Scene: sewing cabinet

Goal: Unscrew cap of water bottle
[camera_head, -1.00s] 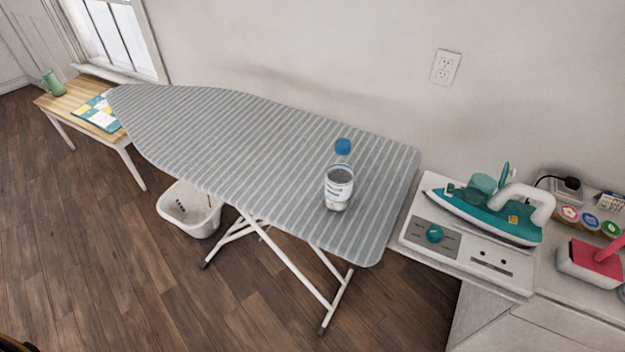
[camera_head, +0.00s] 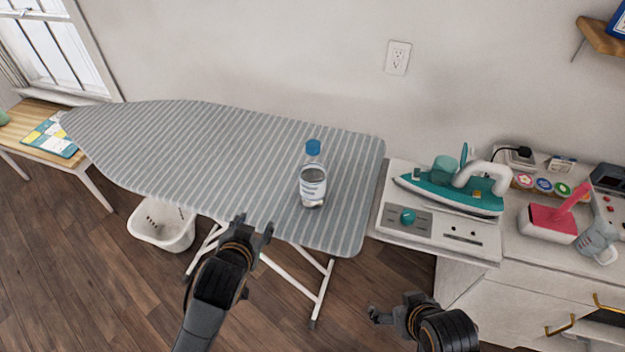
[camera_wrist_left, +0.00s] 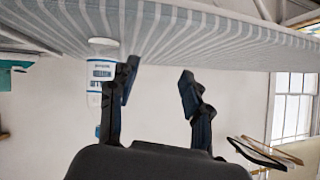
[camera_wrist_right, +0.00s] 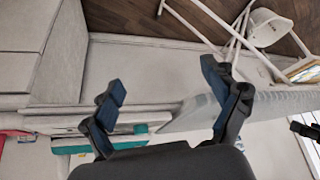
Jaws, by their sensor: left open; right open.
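A clear water bottle (camera_head: 312,184) with a white label and a blue cap (camera_head: 313,147) stands upright near the right end of the striped ironing board (camera_head: 215,135). The cap is on the bottle. My left gripper (camera_head: 254,226) is open and empty at the board's front edge, left of the bottle and apart from it. The left wrist view shows the bottle (camera_wrist_left: 98,72) upside down, partly behind a finger. My right gripper (camera_head: 383,312) is open and empty, low in front of the cabinet, well away from the bottle.
A teal iron (camera_head: 455,190) rests on a white panel with a dial, right of the board. A pink-and-white object (camera_head: 550,220) and a grey mug (camera_head: 597,240) stand farther right. A white basket (camera_head: 162,225) is on the floor under the board. The board's left part is clear.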

